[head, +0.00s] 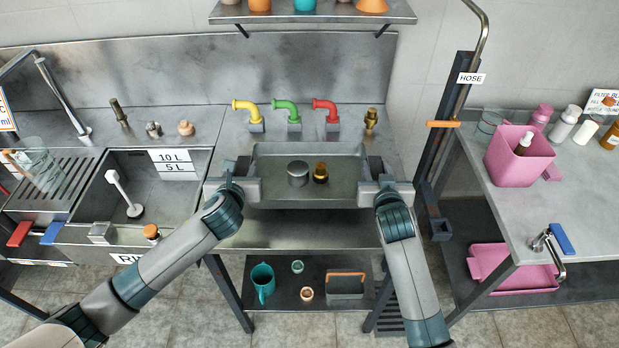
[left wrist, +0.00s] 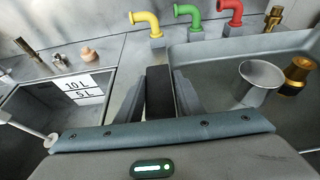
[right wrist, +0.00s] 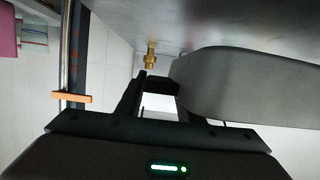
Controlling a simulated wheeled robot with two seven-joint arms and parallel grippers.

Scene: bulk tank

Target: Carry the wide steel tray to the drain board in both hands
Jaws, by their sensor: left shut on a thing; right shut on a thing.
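The wide steel tray (head: 270,194) is held level between my two grippers over the middle steel counter in the head view. A steel cylinder (head: 298,174) and a small brass fitting (head: 320,173) stand upright in it; both also show in the left wrist view. My left gripper (head: 244,187) is shut on the tray's left end. My right gripper (head: 375,187) is shut on its right end. The tray's side shows large and grey in the right wrist view (right wrist: 245,90). The ribbed drain board (head: 60,180) is at the left, beyond the sink.
The sink (head: 150,215) with 10 L and 5 L labels lies left of the tray. Yellow, green and red taps (head: 287,110) and a brass valve (head: 371,120) stand behind it. A glass jug (head: 38,168) stands on the drain board. A hose post (head: 450,130) rises at right.

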